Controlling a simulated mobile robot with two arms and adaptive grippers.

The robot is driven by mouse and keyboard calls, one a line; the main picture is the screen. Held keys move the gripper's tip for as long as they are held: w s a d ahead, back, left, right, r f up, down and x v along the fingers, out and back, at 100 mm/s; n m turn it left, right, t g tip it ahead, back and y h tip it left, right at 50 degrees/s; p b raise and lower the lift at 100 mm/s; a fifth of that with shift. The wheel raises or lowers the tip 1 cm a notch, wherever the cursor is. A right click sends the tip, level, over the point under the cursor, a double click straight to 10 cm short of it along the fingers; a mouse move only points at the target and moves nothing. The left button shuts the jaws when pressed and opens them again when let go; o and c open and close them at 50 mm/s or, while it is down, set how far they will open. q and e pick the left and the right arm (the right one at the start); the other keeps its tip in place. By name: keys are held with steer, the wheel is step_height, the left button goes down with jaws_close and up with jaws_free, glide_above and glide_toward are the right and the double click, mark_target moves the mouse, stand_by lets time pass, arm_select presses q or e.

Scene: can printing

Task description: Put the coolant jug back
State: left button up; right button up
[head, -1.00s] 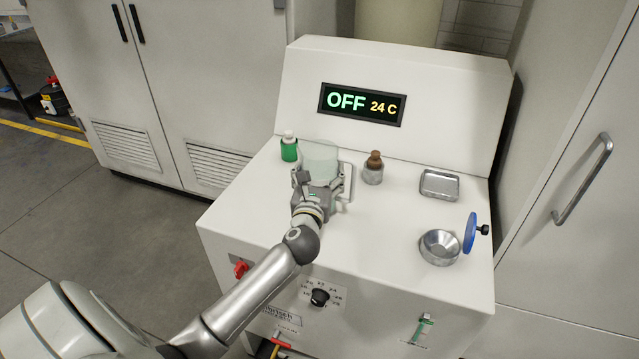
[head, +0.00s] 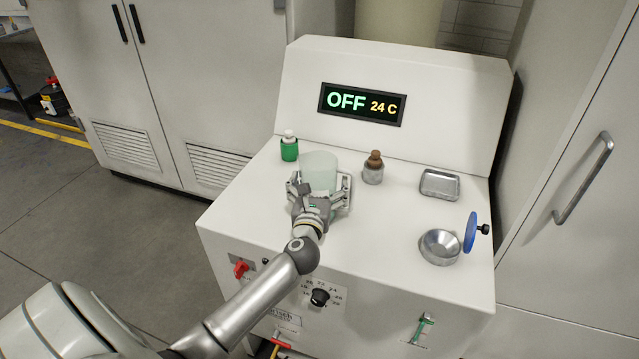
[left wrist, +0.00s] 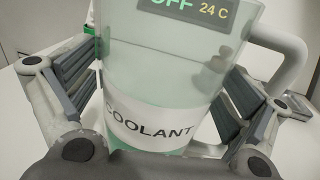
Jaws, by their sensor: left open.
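The coolant jug (head: 319,168) is a translucent pale green pitcher standing upright on the white machine's top. In the left wrist view the jug (left wrist: 165,75) fills the middle, with a white COOLANT label, green liquid low inside and a white handle on the right. My left gripper (head: 318,190) is open around the near side of the jug. In the left wrist view its dark finger pads stand on either side of the jug, with a gap showing on the right. The gripper hides the jug's lower part in the head view. My right gripper is not in view.
The display (head: 361,104) reads OFF, 24 C.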

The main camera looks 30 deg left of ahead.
arm_select(q)
steer(key=shift+r, duration=0.25)
steer(key=b+v, duration=0.1)
steer(key=v, duration=1.1)
steer(key=shift+b, duration=0.4)
